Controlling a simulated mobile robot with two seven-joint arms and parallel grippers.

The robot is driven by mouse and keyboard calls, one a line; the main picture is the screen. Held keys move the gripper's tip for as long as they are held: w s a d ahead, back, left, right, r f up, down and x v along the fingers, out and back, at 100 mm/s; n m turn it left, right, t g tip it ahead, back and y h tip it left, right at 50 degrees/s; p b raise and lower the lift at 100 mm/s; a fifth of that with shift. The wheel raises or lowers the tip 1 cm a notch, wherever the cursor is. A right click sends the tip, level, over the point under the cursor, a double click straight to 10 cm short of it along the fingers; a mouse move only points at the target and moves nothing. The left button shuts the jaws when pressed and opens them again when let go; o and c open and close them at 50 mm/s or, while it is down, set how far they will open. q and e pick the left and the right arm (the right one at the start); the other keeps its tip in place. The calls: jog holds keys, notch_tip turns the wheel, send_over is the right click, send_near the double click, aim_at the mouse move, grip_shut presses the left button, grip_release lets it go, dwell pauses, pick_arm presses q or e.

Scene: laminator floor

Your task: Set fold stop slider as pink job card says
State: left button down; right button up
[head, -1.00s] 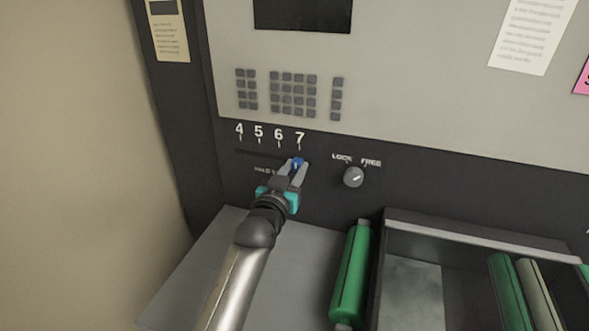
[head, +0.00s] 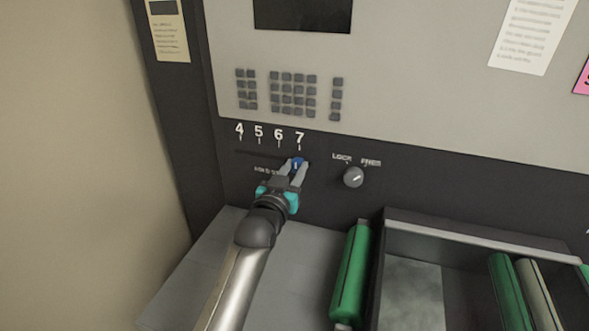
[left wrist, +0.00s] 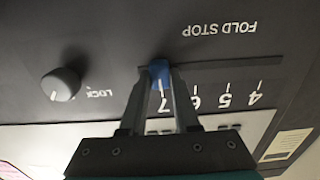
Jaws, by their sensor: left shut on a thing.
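The blue fold stop slider (head: 298,163) sits in its slot at the 7 mark, at the right end of the 4 to 7 scale (head: 268,133). My left gripper (head: 297,168) is shut on the slider. The left wrist view shows the slider (left wrist: 159,73) upside down between both fingers, its white line in line with the 7. The lock knob (head: 353,177) is to the right, its white mark pointing up and right toward FREE. Only a corner of the pink job card (head: 582,78) shows at the right edge, with its writing out of view. My right gripper is not in view.
A keypad (head: 292,94) and dark screen (head: 302,14) are above the scale. A green roller (head: 350,277) and a framed roller bay (head: 480,238) are below and right. A grey shelf (head: 190,268) lies under my left arm. A white notice (head: 532,35) hangs at upper right.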

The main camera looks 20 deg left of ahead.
aim_at(279, 157)
pick_arm(q)
jog(key=shift+w+a, duration=0.1)
jog(key=shift+a, duration=2.4)
jog(key=c, duration=0.6)
grip_release()
jog(key=shift+c, duration=0.2)
jog(key=s+p, duration=0.1)
jog(key=s, duration=1.4)
jog(key=shift+s+a+p, duration=0.15)
jog(key=shift+a+p, duration=0.1)
jog(key=shift+p, duration=0.05)
